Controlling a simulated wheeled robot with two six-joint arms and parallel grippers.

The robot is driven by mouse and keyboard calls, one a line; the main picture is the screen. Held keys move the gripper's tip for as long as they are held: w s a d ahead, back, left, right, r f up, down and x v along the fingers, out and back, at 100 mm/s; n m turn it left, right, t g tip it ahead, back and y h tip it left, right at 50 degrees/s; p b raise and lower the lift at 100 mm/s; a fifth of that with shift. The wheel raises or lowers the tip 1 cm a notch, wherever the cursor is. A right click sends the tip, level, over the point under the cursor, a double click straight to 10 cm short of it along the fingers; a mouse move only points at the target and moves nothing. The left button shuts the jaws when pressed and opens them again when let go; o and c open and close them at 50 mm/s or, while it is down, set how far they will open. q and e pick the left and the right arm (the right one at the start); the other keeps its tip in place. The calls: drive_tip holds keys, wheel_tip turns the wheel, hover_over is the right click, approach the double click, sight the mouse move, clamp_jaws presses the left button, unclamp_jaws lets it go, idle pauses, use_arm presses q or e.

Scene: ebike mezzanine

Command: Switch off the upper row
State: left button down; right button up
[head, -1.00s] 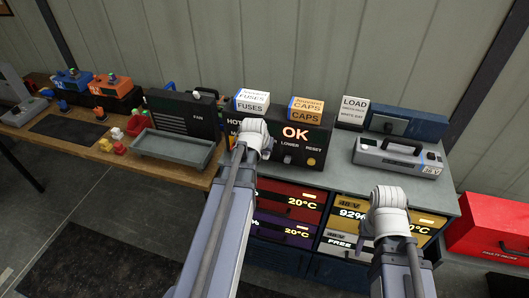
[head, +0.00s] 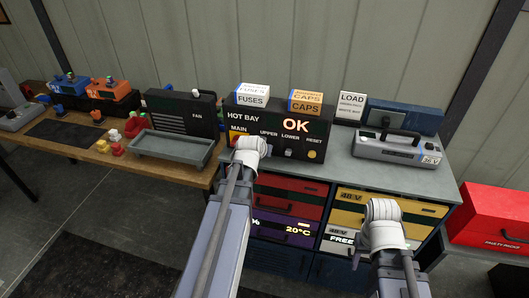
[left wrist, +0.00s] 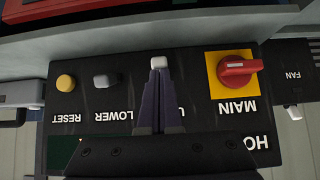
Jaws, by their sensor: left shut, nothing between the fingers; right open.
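The black HOT BAY panel (head: 315,147) stands on the bench, its display lit OK. In the left wrist view, upside down, the white upper switch (left wrist: 158,62) is at the tips of my left gripper (left wrist: 159,68), which is shut and empty; contact cannot be told. Beside it are the grey lower switch (left wrist: 105,80), yellow reset button (left wrist: 66,83) and red main knob (left wrist: 238,71). Below the panel, the upper-row red drawer (head: 278,205) and yellow drawer (head: 375,200) show no lit readings. The lower-row purple drawer (head: 268,226) reads 20°C. My right gripper (head: 371,245) is open before the drawers.
Labelled fuses box (head: 252,100) and caps box (head: 306,109) sit atop the panel. A grey case (head: 397,152) is at right on the bench, a fan unit (head: 185,113) and grey tray (head: 170,148) at left. A red chest (head: 490,215) stands far right.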

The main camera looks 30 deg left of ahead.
use_arm(q)
drive_tip(key=shift+s+f+b, duration=0.1)
drive_tip(key=shift+f+b, duration=0.2)
drive_tip(key=shift+f, duration=0.2)
drive_tip(key=shift+r, duration=0.2)
drive_tip(key=shift+r+p, duration=0.1)
drive_tip(key=shift+p, duration=0.2)
drive_tip(key=shift+r+p, duration=0.7)
